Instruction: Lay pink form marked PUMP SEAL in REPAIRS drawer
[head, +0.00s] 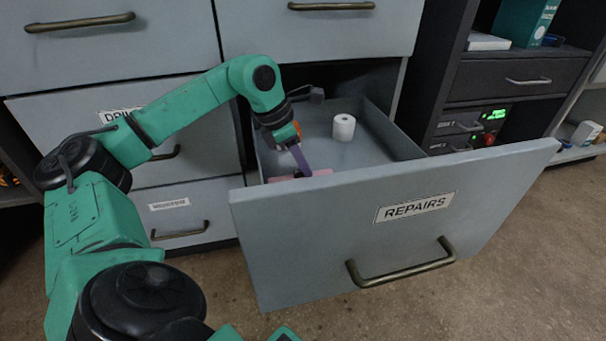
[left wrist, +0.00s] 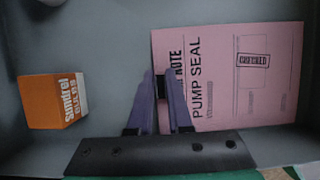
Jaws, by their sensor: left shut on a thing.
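The REPAIRS drawer (head: 345,215) is pulled open, its label facing me. My left gripper (head: 301,168) reaches down inside it near the left front corner. It is shut on the edge of the pink form (head: 318,173), which is mostly hidden behind the drawer front. In the left wrist view the fingers (left wrist: 163,92) pinch the left edge of the form (left wrist: 215,85); PUMP SEAL and a stamped box show on it. The form looks flat, within the drawer walls; I cannot tell whether it touches the floor. My right gripper is not in view.
A white roll (head: 344,127) stands in the drawer towards the back. An orange bulbs box (left wrist: 52,101) lies left of the fingers in the left wrist view. Closed drawers surround the open one; a dark shelf unit (head: 515,77) stands at right.

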